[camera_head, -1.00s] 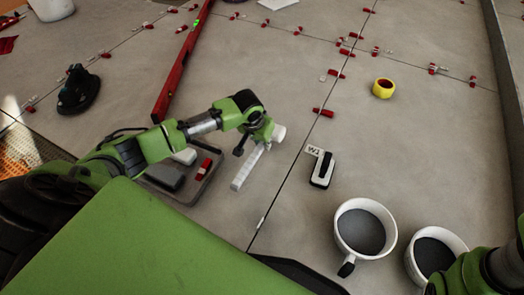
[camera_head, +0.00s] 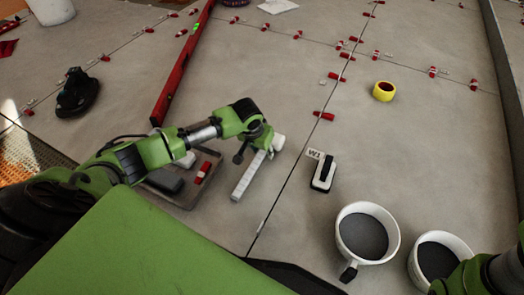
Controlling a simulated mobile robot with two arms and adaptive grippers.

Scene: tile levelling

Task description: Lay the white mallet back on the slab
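The white mallet (camera_head: 248,176) is at the middle of the view, its handle slanting down and left. Its head (camera_head: 279,142) is at the upper right end, partly behind the gripper. My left gripper (camera_head: 262,141) holds the mallet near its head; its fingertips are mostly hidden. The mallet is over or on the grey slab (camera_head: 285,85), just left of a long seam; I cannot tell whether it touches. Part of my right arm shows at the lower right corner, with its gripper out of view.
A grey tray (camera_head: 213,170) with red and grey pieces lies left of the mallet. A W1-marked black-and-white tool (camera_head: 322,173), two mugs (camera_head: 340,225) (camera_head: 413,265) and yellow tape (camera_head: 384,91) stand to the right. A red level (camera_head: 180,70) lies behind.

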